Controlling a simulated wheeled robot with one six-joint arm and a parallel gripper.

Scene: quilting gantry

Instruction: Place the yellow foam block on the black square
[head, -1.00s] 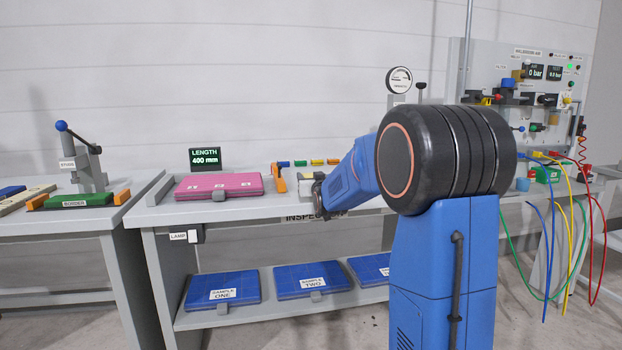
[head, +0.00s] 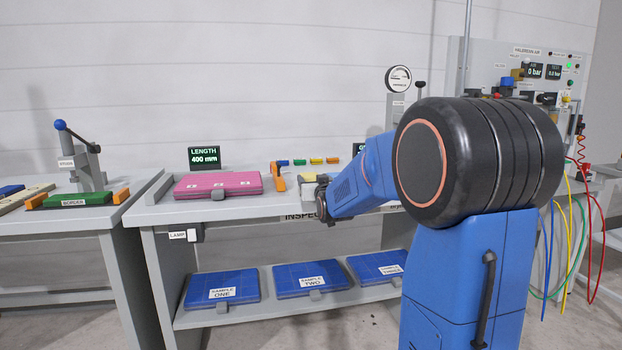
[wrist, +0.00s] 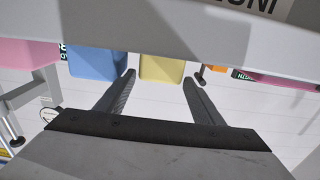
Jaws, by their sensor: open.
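A yellow block (wrist: 161,68) shows in the wrist view, beyond my fingertips and roughly in line with the gap between them. It stands at the table's front edge, and the edge hides part of it. A pale yellow face also shows beside my gripper in the head view. My gripper (wrist: 158,82) is open and empty, its two dark fingers apart and not touching the block. In the head view my gripper (head: 322,200) is at the front edge of the inspection table (head: 240,212), partly hidden by my own arm. I cannot make out a black square.
A blue block (wrist: 97,62) stands beside the yellow one, with a pink one (wrist: 25,52) beyond. A pink folder (head: 218,185) and an orange gauge (head: 278,178) are on the table. Blue sample folders (head: 222,286) lie on the shelf below. A hose panel (head: 520,80) stands at right.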

